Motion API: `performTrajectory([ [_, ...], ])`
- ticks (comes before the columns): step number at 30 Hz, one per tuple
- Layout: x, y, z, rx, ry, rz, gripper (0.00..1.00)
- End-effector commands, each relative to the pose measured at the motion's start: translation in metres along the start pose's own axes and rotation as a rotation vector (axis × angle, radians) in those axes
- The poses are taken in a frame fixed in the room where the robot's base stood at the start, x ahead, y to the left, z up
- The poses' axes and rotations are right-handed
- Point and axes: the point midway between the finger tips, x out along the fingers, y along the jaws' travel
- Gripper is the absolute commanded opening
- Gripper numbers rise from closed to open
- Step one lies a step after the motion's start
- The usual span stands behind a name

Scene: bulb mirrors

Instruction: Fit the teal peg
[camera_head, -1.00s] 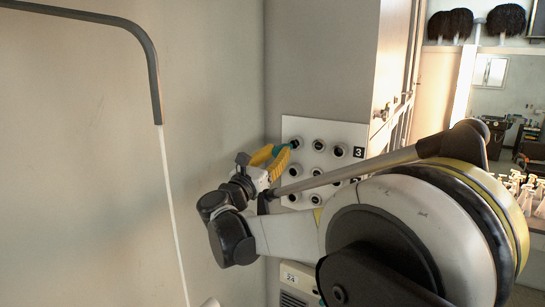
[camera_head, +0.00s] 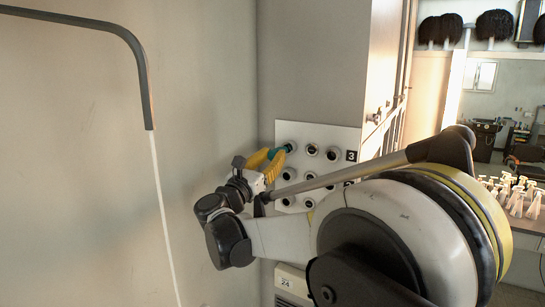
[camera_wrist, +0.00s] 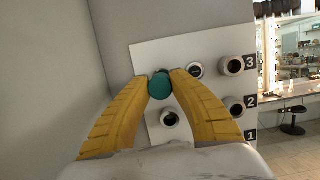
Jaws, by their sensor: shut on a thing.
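The teal peg (camera_wrist: 160,87) is between the two yellow fingers of my gripper (camera_wrist: 161,77), seen end-on in the wrist view. In the head view my gripper (camera_head: 270,160) is shut on the teal peg (camera_head: 287,148), which points at the top-left socket of the white board (camera_head: 348,137). The board carries rows of round sockets with dark openings, such as one below the peg (camera_wrist: 170,119). The peg's far end is at the top-left socket, which is mostly hidden. I cannot tell how deep the peg is in it.
Number labels 3 (camera_wrist: 249,61), 2 (camera_wrist: 251,102) and 1 (camera_wrist: 251,135) mark the board's right edge. A wall stands close on the left. A cabinet door (camera_head: 385,60) is right of the board. A counter with white bottles (camera_head: 515,195) is further right.

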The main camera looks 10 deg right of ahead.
Motion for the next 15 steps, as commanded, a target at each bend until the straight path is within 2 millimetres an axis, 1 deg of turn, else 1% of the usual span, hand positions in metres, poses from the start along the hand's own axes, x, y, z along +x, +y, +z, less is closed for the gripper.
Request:
performTrajectory([
  [15,0.0102,0.0001,-0.0028,0.0,0.0,0.0,0.0],
])
